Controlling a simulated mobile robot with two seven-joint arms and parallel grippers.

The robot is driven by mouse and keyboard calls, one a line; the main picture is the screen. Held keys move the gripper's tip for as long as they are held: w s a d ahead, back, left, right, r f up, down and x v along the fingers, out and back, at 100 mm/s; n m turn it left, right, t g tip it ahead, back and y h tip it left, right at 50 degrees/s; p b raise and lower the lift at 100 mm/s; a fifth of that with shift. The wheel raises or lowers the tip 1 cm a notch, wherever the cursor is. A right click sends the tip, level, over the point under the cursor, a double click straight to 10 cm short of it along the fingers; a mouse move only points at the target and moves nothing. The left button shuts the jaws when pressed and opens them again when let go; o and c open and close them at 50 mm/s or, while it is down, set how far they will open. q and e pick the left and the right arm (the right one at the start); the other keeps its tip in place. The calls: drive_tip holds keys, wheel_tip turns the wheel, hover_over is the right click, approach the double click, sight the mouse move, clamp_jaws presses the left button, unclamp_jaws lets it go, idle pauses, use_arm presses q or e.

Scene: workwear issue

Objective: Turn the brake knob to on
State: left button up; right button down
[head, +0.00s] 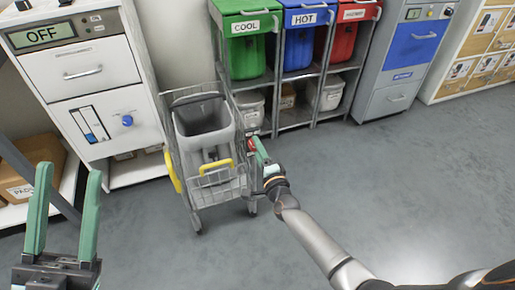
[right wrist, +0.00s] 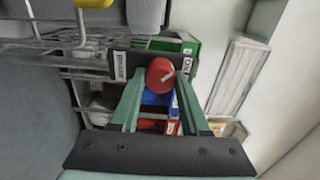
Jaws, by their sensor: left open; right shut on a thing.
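The red brake knob (head: 251,145) is on the right side of the wire cart (head: 205,190). In the right wrist view the round knob (right wrist: 160,74) has a short slanted white mark and sits on a dark plate (right wrist: 140,64) with a white label at each end. The label words are too small to read surely. My right gripper (head: 258,150) is shut on the knob, its green fingers on either side of it in the wrist view (right wrist: 159,88). My left gripper (head: 68,175) is open and empty at the lower left, away from the cart.
A grey bin (head: 203,130) stands in the cart, with yellow handles nearby. A white cabinet (head: 110,75) with an OFF display and a blue knob (head: 127,121) is at left. Green, blue and red bins (head: 305,38) stand behind. The floor (head: 400,165) at right is clear.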

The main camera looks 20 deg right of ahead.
drive_tip(key=shift+c, duration=2)
unclamp_jaws()
drive_tip(key=shift+s, duration=0.15)
use_arm(q)
drive_tip(key=shift+w+a+r+n+y+p, duration=0.15)
drive_tip(key=shift+w+n+y+p, duration=0.35)
drive_tip(key=shift+y+p, duration=0.3)
drive_tip(key=shift+w+a+r+n+y+p, duration=0.15)
drive_tip(key=shift+w+n+y+p, duration=0.25)
drive_tip(key=shift+w+y+p, duration=0.4)
use_arm(e)
drive_tip(key=s, duration=1.2)
drive_tip(key=shift+s+d, duration=0.15)
drive_tip(key=shift+d, duration=0.1)
use_arm(q)
drive_tip(key=shift+s, duration=0.25)
